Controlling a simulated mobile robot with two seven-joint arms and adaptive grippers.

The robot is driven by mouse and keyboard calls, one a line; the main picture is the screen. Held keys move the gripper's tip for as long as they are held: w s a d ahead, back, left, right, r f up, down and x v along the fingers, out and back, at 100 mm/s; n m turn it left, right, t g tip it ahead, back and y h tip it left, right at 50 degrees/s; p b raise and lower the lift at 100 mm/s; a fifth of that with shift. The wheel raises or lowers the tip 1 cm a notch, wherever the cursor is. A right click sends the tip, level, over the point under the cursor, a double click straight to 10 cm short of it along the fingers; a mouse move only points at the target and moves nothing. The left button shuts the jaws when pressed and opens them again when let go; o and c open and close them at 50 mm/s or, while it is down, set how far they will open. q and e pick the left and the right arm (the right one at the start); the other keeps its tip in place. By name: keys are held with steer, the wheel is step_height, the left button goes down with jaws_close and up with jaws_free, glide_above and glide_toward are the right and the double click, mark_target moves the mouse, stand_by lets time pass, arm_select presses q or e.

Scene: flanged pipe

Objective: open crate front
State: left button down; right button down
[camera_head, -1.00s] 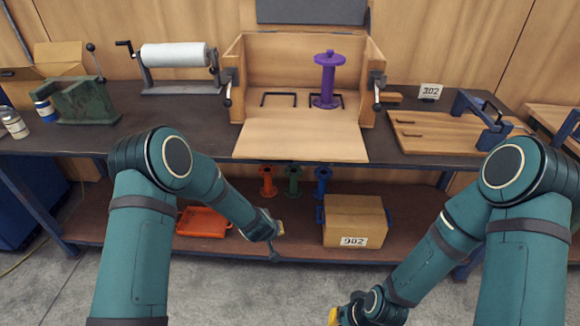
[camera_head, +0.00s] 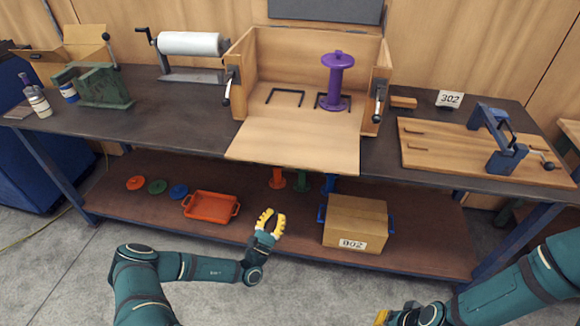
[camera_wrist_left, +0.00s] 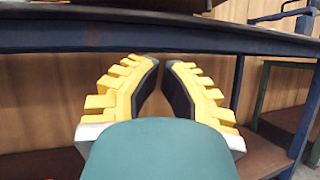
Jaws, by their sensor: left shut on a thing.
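The wooden crate (camera_head: 247,62) stands on the workbench with its front panel (camera_head: 290,148) folded down flat, reaching over the bench edge. Metal lever latches hang at its left side (camera_head: 227,86) and right side (camera_head: 379,101). A purple flanged pipe (camera_head: 338,80) stands upright inside. My left gripper (camera_head: 271,213) is below and in front of the panel, apart from it, fingers up. In the left wrist view its yellow fingers (camera_wrist_left: 160,62) are drawn close together under the bench edge; what they hold cannot be made out. My right gripper (camera_head: 381,317) barely shows at the bottom edge.
The lower shelf (camera_head: 130,165) holds an orange tray (camera_head: 211,206), a cardboard box (camera_head: 354,220) and coloured discs. A clamp board (camera_head: 430,150) lies right of the crate. A roll (camera_head: 190,44) and a green vise (camera_head: 95,86) stand left. Floor in front is free.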

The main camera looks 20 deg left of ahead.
mark_target(265, 161)
arm_select(q)
steer(key=a+n+y, duration=0.5)
steer(key=y, duration=0.2)
steer(key=w+a+r, duration=0.2)
steer(key=w+r, duration=0.6)
steer(key=r, duration=0.1)
steer(key=shift+b, duration=0.35)
arm_select(e)
steer(key=shift+d+f, duration=0.2)
steer(key=shift+d, duration=0.3)
arm_select(q)
steer(key=shift+r, duration=0.1)
